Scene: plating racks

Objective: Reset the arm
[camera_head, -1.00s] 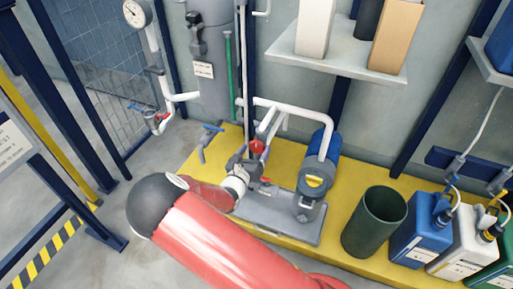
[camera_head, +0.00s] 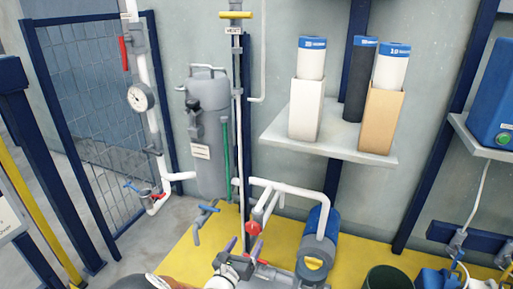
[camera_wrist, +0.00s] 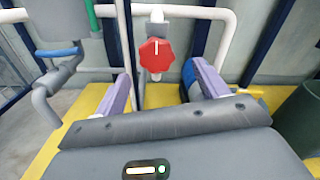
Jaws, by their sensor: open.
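My gripper (camera_head: 244,246) is at the bottom centre of the head view, its two purple fingers standing apart. The wrist view shows the gripper (camera_wrist: 163,80) open, with nothing held between the fingers. A red valve knob (camera_wrist: 156,55) on a white pipe appears beyond the fingertips, between them in the picture; I cannot tell the exact gap. The same red knob (camera_head: 253,228) shows just above my gripper in the head view. Most of my arm is below the head view's edge.
A blue pump (camera_head: 320,222) stands right of the gripper on the yellow platform (camera_head: 195,258). White pipes (camera_head: 290,188) run close behind. A blue-handled valve (camera_head: 205,214) is to the left. A shelf (camera_head: 340,143) with filter cartridges hangs above. A dark green bin (camera_head: 388,277) is at lower right.

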